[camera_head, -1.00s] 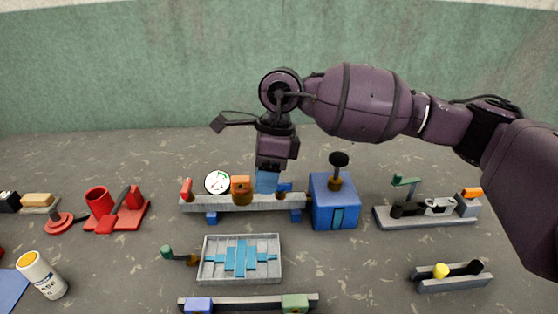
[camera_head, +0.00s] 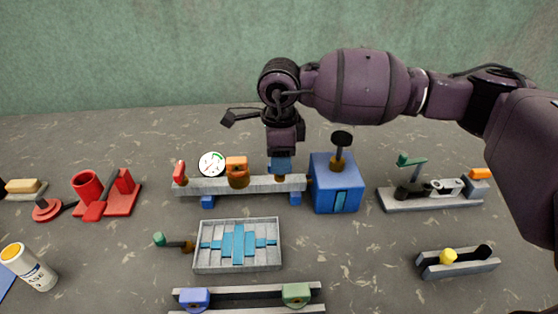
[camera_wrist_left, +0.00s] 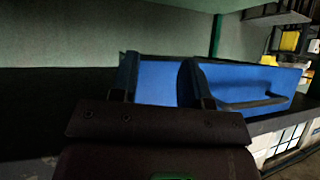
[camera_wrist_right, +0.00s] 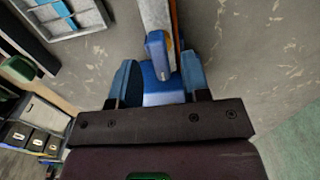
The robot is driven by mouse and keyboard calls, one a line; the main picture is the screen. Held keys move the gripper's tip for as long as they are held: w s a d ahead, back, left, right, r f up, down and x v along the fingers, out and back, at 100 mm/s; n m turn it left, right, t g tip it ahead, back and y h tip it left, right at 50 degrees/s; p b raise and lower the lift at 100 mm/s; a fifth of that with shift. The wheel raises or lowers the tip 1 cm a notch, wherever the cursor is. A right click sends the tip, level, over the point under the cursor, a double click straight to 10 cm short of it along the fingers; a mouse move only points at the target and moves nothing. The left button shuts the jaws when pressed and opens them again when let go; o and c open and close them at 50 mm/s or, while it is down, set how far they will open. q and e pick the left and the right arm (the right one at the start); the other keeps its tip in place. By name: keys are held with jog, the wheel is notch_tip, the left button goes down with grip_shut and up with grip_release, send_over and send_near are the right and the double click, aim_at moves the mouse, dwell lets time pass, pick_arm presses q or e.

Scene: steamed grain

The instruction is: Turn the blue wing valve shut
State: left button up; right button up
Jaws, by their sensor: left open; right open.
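The blue wing valve sits on the grey rail near its right end. In the head view only its brass base (camera_head: 280,179) shows clearly, and my gripper hides most of the rest. My right gripper (camera_head: 281,166) points down over the valve from above. In the right wrist view its blue fingers (camera_wrist_right: 161,88) are apart, with a blue part, seemingly the valve's wing (camera_wrist_right: 157,52), between and just beyond them. I cannot tell whether they touch it. My left gripper (camera_wrist_left: 164,88) is open, away from the valve, and outside the head view.
A blue box (camera_head: 336,190) with a black knob stands right beside the valve. An orange clamp (camera_head: 237,168) and a white gauge (camera_head: 211,164) are to its left. A grey tray (camera_head: 204,262) lies in front. Blue panels (camera_wrist_left: 245,82) are near my left gripper.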

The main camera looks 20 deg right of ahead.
jog(key=shift+f, duration=0.65)
jog(key=shift+c, duration=0.3)
grip_shut()
